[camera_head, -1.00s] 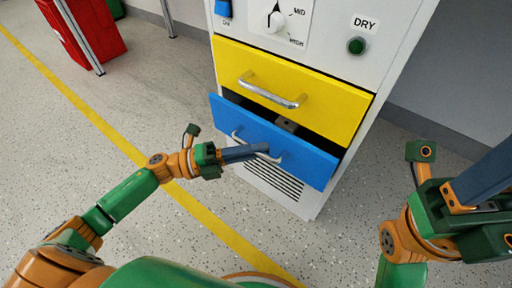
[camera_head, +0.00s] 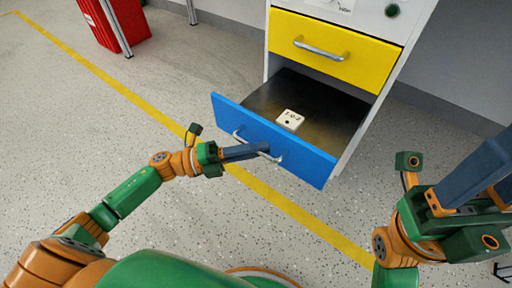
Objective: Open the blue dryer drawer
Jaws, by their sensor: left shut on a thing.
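The blue drawer (camera_head: 297,153) is pulled well out of the white dryer cabinet, and its dark inside shows. A small white block with dark markings (camera_head: 290,120) lies in it. My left gripper (camera_head: 264,150) is shut on the silver handle (camera_head: 240,137) of the blue drawer, at the handle's right part. My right gripper (camera_head: 490,175) is at the right edge, away from the cabinet; its fingertips run toward the frame edge and their gap is unclear.
The yellow drawer (camera_head: 354,59) above is closed, with a silver handle. A green button (camera_head: 392,10) sits on the cabinet (camera_head: 415,18) above it. A red bin (camera_head: 115,22) stands far left. The speckled floor with a yellow line is clear on the left.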

